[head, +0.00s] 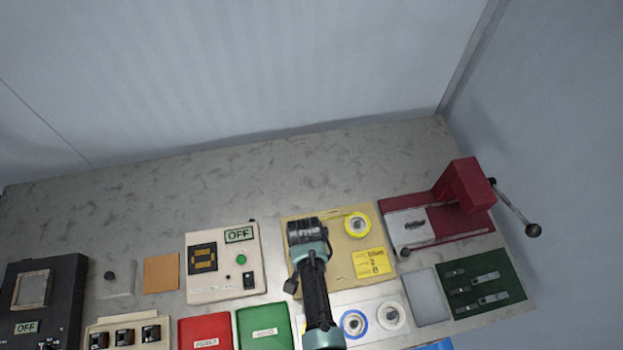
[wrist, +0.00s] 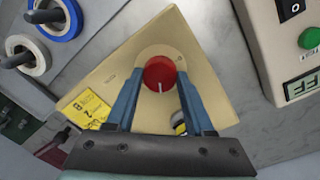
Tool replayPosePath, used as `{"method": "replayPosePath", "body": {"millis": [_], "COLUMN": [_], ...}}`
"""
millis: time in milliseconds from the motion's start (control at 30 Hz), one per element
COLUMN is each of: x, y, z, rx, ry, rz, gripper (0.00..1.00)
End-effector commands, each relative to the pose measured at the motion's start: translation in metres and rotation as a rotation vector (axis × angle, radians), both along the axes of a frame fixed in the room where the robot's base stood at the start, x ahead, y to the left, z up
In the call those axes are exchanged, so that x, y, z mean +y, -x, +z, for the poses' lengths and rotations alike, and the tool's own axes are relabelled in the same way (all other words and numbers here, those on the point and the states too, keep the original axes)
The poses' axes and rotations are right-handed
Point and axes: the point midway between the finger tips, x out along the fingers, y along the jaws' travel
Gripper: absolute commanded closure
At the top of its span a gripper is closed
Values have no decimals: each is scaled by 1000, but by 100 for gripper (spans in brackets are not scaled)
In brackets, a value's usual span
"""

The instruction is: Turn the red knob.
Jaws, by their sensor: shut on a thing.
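The red knob (wrist: 159,73) is round with a white pointer line and sits on a beige panel (wrist: 195,40) in the wrist view. My gripper (wrist: 158,80) has its two blue fingers on either side of the knob, shut on it. The white line points toward the gripper's palm. In the head view, my gripper and wrist (head: 308,240) cover the left part of the beige panel (head: 338,268), and the knob is hidden beneath them.
A yellow tape ring (head: 357,224) and a yellow note (head: 369,263) lie on the panel. A control box with an OFF label (head: 222,285) stands left. A red winder with a crank (head: 466,187) stands right. The bench behind (head: 250,175) is clear.

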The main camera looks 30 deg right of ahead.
Motion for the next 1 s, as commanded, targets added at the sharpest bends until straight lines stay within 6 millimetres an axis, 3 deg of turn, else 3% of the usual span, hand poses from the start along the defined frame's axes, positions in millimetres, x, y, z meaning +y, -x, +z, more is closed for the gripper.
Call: {"method": "replayPosePath", "body": {"millis": [267,300,467,767,1000], "x": [0,0,0,0,0], "y": [0,0,0,0,-2], "z": [0,0,0,1,22], "rx": [1,1,1,0,-2], "ry": [1,0,0,0,1], "rz": [0,1,1,1,2], "gripper": [100,43,17,17,17]}}
